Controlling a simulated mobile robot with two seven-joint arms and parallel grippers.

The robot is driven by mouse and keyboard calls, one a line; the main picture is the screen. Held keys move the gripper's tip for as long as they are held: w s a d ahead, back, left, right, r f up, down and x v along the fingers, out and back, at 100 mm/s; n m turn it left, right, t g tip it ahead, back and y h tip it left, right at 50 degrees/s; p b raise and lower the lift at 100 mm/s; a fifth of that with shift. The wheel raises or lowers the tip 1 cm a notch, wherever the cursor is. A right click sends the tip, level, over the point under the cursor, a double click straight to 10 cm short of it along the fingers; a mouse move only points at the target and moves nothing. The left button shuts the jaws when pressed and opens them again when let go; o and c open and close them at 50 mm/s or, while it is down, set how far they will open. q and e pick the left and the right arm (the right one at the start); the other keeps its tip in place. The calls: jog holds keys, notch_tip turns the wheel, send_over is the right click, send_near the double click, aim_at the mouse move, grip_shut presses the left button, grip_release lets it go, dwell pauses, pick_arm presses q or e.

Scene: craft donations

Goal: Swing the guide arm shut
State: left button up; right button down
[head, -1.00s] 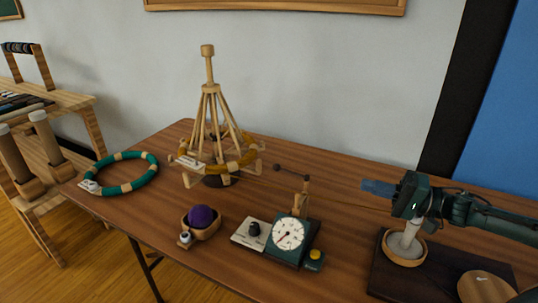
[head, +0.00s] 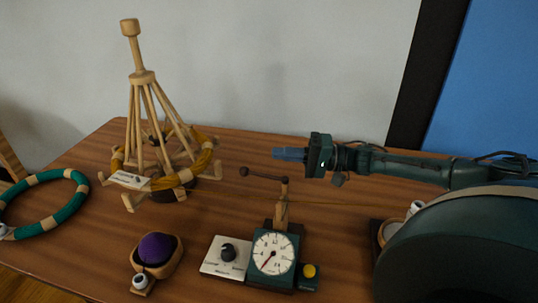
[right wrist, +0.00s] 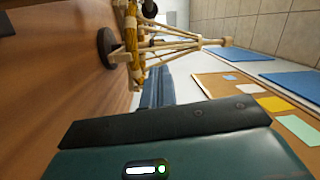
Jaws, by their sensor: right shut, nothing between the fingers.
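The guide arm (head: 264,176) is a thin dark rod with a small round knob at its left end. It sits on top of a wooden post (head: 281,212) behind the winder's white dial (head: 273,252), and points left towards the wooden yarn swift (head: 142,120). My right gripper (head: 276,154) is shut and empty, its bluish fingers pointing left. In the head view it appears just above the guide arm; whether they touch is not clear. The right wrist view shows the fingers (right wrist: 157,92) and the swift beyond; the guide arm is not discernible there. My left gripper is not in view.
A knob panel (head: 226,257) adjoins the dial, with a yellow button (head: 309,271) at its right. A bowl with purple yarn (head: 157,249) and a green ring (head: 47,210) lie to the left. A yarn strand (head: 345,203) runs right from the post.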

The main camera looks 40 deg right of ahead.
aim_at(263, 175)
jog(key=w+a, duration=0.1)
jog(key=a, duration=0.6)
jog(key=shift+w+a+p, duration=0.25)
jog(key=shift+a+p, duration=0.1)
jog(key=shift+a, duration=0.05)
jog(key=shift+f, duration=0.1)
